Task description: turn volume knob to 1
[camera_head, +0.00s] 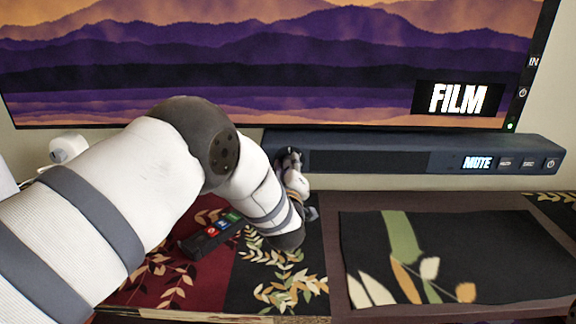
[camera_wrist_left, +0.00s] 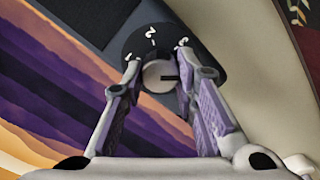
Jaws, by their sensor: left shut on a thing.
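The volume knob (camera_wrist_left: 158,76) is a small pale round knob on a dark dial plate (camera_wrist_left: 148,38) in the left wrist view. White numbers stand around it; a 2 and a 3 are readable, and a mark beside the left finger is partly hidden. A dark line on the knob points right in that view, away from the numbers. My left gripper (camera_wrist_left: 160,80) is shut on the knob, one finger on each side. In the head view my left gripper (camera_head: 291,168) is at the left end of the soundbar (camera_head: 370,158) and hides the knob.
A TV (camera_head: 250,60) showing "FILM" stands behind the soundbar. The soundbar's display (camera_head: 478,163) reads "MUTE", with several buttons to its right. A remote (camera_head: 212,236) lies below my left arm. A dark patterned mat (camera_head: 450,245) lies at the right.

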